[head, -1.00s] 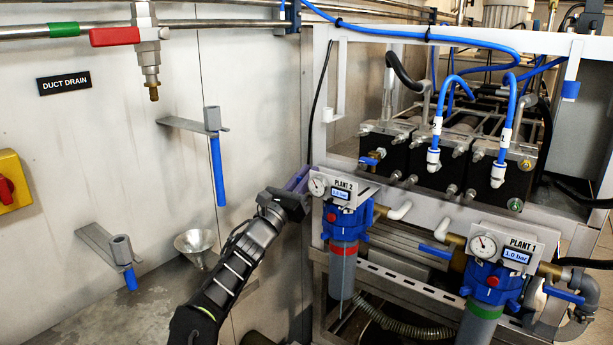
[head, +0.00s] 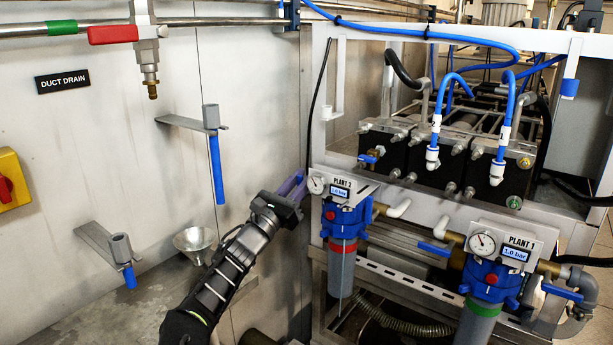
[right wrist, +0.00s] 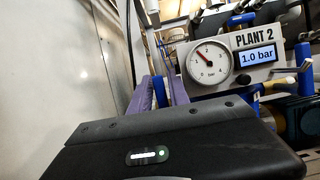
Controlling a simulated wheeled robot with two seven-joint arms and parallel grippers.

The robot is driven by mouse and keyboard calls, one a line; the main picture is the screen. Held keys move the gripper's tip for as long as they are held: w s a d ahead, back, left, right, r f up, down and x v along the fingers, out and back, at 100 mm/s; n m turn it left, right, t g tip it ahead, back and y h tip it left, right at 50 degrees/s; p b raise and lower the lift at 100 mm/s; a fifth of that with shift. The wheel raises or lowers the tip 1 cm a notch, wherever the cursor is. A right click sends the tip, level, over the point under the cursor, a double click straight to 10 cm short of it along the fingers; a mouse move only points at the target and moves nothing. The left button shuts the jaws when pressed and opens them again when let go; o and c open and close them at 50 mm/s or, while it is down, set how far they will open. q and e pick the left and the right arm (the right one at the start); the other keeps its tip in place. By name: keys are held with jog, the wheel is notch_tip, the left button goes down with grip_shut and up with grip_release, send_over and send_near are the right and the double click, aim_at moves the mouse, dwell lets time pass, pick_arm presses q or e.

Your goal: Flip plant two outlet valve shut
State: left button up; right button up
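The plant two unit has a white panel marked PLANT 2 (head: 342,184) with a gauge and a display. Its blue filter head (head: 345,218) and red-banded grey bowl are below. My right gripper (head: 298,181) is at the left edge of this panel, its purple fingers pointing up and away. In the right wrist view, the fingers (right wrist: 163,90) stand apart, with an upright blue piece (right wrist: 160,92) between them. It looks like a valve lever; whether the fingers touch it I cannot tell. The valve body is hidden in the head view. My left gripper is out of view.
The plant one panel (head: 505,246) stands to the right, with blue levers (head: 436,250) (head: 563,293) on either side. The white frame post (head: 317,110) rises behind my gripper. A metal funnel (head: 194,241) and wall brackets are on the left. The wall is close by.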

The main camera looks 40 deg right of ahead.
aim_at(299, 183)
jog(key=v, duration=0.5)
jog(key=shift+s+a+f, duration=0.1)
jog(key=shift+a, duration=0.15)
